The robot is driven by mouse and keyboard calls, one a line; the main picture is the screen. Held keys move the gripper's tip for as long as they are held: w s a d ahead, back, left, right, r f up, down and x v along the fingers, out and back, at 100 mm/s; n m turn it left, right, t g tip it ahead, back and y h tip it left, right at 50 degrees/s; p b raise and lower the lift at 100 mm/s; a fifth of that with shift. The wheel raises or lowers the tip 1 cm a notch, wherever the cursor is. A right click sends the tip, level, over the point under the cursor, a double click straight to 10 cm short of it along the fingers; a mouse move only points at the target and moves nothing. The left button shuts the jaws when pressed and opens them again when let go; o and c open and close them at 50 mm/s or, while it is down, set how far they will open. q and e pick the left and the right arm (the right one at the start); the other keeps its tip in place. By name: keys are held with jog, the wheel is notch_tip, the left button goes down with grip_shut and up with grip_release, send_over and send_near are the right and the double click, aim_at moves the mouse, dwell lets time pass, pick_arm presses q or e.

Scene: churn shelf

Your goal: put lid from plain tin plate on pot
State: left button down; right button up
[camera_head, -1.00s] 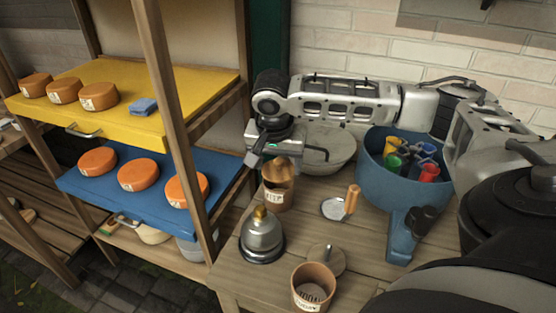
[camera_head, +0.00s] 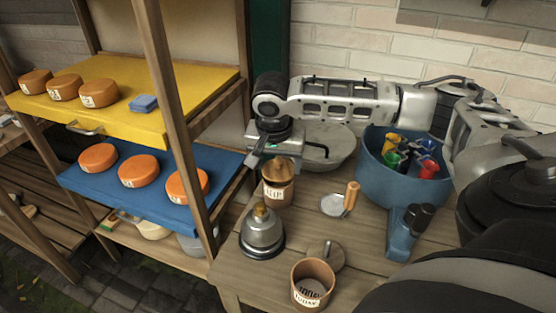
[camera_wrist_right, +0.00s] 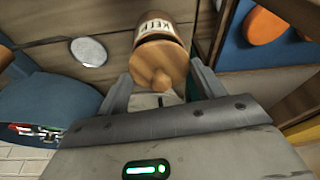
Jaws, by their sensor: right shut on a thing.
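A small brown pot (camera_head: 277,194) with a white label stands upright on the wooden table; it also shows in the wrist view (camera_wrist_right: 155,17). The round wooden lid (camera_head: 277,168) with a knob sits on its mouth, looking level; the wrist view shows the lid (camera_wrist_right: 160,58) over the pot's end. My right gripper (camera_head: 262,157) reaches in from behind, its fingers (camera_wrist_right: 160,74) on both sides of the lid, shut on it. The plain tin plate (camera_head: 332,206) lies bare on the table to the right, also in the wrist view (camera_wrist_right: 82,45). My left gripper is out of view.
A metal bell-like thing (camera_head: 262,235), an open labelled pot (camera_head: 313,284) and another lid (camera_head: 327,257) stand in front. A wooden handle (camera_head: 351,196) is beside the plate. A blue tub (camera_head: 385,185) and pale bowl (camera_head: 330,150) are behind. The shelf post (camera_head: 180,130) is close left.

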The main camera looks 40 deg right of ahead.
jog(key=shift+f, duration=0.4)
jog(key=shift+f, duration=0.3)
jog(key=o, duration=1.1)
jog(key=shift+o, duration=0.4)
jog(key=shift+r, duration=0.1)
jog(key=shift+r+p, duration=0.35)
jog(key=shift+r, duration=1.8)
jog(key=shift+f, duration=0.1)
